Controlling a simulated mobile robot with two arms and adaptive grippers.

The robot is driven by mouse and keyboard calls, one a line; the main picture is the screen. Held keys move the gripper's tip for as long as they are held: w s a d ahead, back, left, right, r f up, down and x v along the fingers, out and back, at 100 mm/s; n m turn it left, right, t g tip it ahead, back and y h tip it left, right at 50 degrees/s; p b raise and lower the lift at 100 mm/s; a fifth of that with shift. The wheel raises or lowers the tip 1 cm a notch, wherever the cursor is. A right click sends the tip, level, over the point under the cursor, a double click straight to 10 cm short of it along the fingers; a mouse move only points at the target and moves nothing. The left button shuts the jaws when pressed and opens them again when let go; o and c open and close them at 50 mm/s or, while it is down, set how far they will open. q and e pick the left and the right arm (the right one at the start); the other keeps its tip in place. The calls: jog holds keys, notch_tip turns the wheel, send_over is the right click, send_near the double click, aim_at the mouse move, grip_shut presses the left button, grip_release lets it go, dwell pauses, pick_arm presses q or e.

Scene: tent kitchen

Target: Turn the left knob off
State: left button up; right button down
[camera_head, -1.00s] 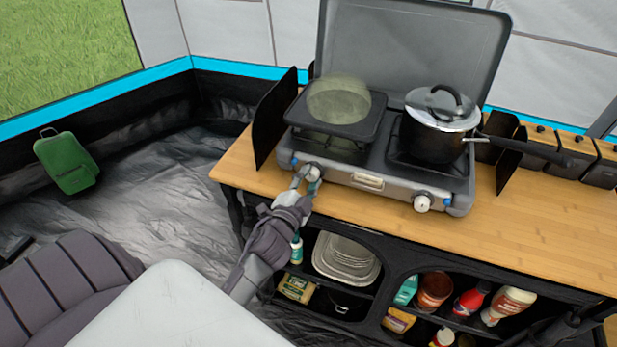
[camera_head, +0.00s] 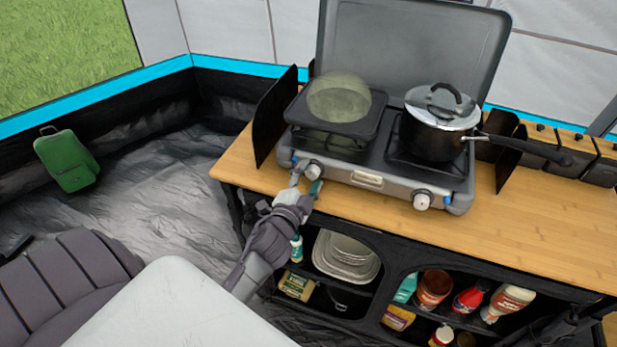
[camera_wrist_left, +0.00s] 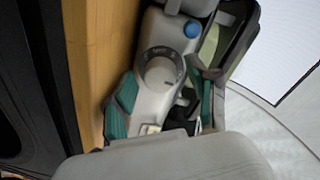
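The left knob (camera_head: 313,170) is a light round dial on the front left of the grey camping stove (camera_head: 367,181). In the left wrist view the same knob (camera_wrist_left: 160,73) shows with a dark marked ring around it. My left gripper (camera_head: 306,186) is just in front of the knob. In the left wrist view its two green-padded fingers (camera_wrist_left: 160,104) are spread apart, one on each side of the knob, with nothing between the tips that I can see held. Contact with the knob cannot be told. The right knob (camera_head: 422,202) is white. My right gripper is not in view.
A lidded pot (camera_head: 437,132) stands on the right burner, its long handle reaching right. A dark square pan (camera_head: 303,117) with a translucent round thing covers the left burner. The wooden counter (camera_head: 550,220) is clear at right. Shelves below hold bottles and packets.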

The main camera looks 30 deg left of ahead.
pick_arm(q)
jog(key=shift+f, duration=0.1)
jog(key=n+b, duration=0.1)
jog(key=n, duration=0.2)
jog(key=n+b, duration=0.1)
jog(key=n, duration=0.1)
jog(key=shift+f+n+h, duration=0.2)
jog(key=shift+n+h, duration=0.1)
jog(key=shift+n, duration=0.1)
jog(key=n+b, duration=0.5)
jog(key=n, duration=0.2)
jog(key=shift+d+f+n+t, duration=0.1)
jog(key=shift+n+t, duration=0.3)
jog(key=s+d+b, duration=0.1)
jog(key=s+d, duration=0.1)
jog(key=s, duration=1.1)
jog(key=s+d+f+m+g+h+p, duration=0.1)
jog(key=s+d+f+g+p, duration=0.1)
jog(key=f, duration=0.8)
jog(key=s+d+f+m+g+h+p, duration=0.1)
jog(key=s+d+f+g+p, duration=0.1)
jog(key=f, duration=0.8)
jog(key=s+d+f+m+g+h+p, duration=0.1)
jog(key=s+d+f+g+p, duration=0.1)
jog(key=f, duration=0.8)
jog(key=shift+s+d+g+p, duration=0.15)
jog(key=shift+d+g+p, duration=0.6)
jog(key=shift+g, duration=0.55)
jog(key=shift+a, duration=0.15)
